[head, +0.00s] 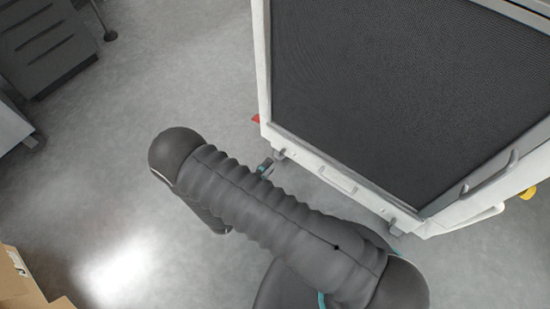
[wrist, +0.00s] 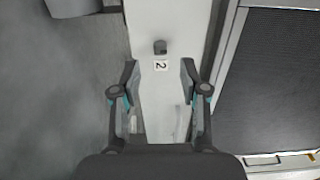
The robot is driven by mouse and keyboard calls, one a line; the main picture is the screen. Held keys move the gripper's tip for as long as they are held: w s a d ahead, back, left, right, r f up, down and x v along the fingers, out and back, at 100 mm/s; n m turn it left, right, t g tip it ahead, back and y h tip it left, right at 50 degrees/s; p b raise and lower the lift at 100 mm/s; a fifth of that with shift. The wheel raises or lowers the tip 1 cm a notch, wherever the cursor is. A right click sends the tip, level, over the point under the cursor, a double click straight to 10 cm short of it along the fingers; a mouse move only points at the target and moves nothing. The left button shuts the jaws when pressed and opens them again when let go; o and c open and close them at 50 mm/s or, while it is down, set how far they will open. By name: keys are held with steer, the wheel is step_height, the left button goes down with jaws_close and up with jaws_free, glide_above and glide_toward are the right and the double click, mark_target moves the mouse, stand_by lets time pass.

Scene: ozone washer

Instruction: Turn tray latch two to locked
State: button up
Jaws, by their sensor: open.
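Tray latch two (wrist: 160,47) is a small dark knob on the white side face of the washer (wrist: 172,20) in the wrist view. A white label with a 2 sits just below it in that picture. My gripper (wrist: 159,76) is open, with one finger on each side of the label. The fingertips are a little below the latch in the picture, and nothing is between them. I cannot tell how far the fingers stand off the face. In the head view the latch is not visible, and my arm covers most of the gripper.
Grey drawers (head: 45,40) stand at the upper left and a cardboard box (head: 20,285) at the lower left.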

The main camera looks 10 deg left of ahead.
steer(key=shift+v, duration=2.75)
